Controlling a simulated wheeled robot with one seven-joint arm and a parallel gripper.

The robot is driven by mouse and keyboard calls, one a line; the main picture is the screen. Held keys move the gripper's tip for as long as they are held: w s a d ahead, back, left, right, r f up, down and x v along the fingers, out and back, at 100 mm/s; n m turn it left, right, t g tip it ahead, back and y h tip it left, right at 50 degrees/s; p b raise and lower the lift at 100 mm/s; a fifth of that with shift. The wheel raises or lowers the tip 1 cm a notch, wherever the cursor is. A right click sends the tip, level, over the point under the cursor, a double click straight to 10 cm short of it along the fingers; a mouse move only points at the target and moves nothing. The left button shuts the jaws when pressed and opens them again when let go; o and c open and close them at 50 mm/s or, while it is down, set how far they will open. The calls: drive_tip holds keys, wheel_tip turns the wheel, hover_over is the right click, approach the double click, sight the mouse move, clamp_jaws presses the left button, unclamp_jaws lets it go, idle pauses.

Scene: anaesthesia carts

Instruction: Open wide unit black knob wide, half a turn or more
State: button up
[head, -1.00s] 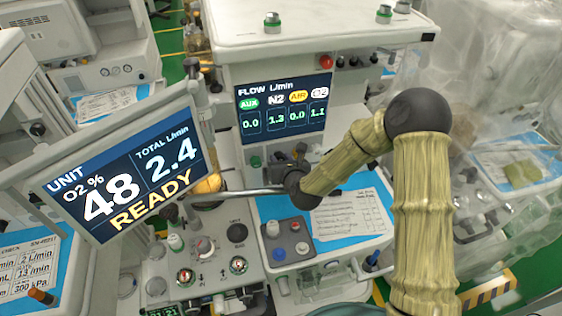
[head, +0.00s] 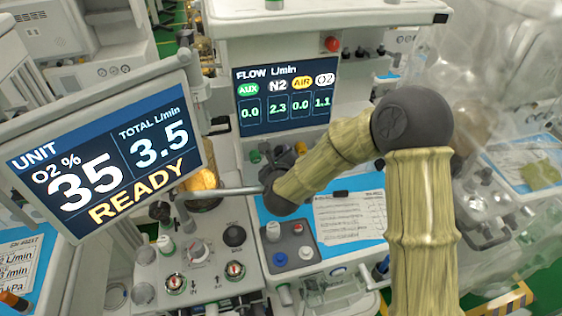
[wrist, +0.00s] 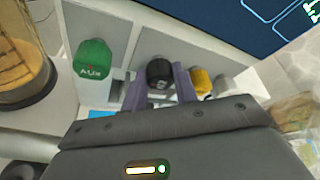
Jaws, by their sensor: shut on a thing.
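The black knob (wrist: 160,74) sits on the white front panel in the wrist view, between a green AUX knob (wrist: 93,57) and a yellow knob (wrist: 201,82). My gripper (wrist: 160,88) has one purple finger on each side of the black knob and is shut on it. In the head view my forearm and wrist hide most of the knob row. The flow display (head: 285,98) reads N2 2.3, AUX 0.0, AIR 0.0 and O2 1.1. The unit screen (head: 105,165) reads O2 35 %, total 3.5 L/min, READY.
A pale knob (wrist: 221,86) stands right of the yellow one. A glass canister with amber contents (wrist: 20,55) is close at the left. The tilted unit screen and its metal arm (head: 225,191) flank my wrist. A clear-draped unit (head: 490,110) stands at the right.

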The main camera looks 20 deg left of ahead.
drive_tip(key=shift+s+a, duration=0.1)
idle(0.3)
drive_tip(key=o, duration=0.7)
drive_tip(key=b+v, duration=0.3)
drive_tip(key=v, duration=1.4)
drive_tip(key=shift+s, duration=0.25)
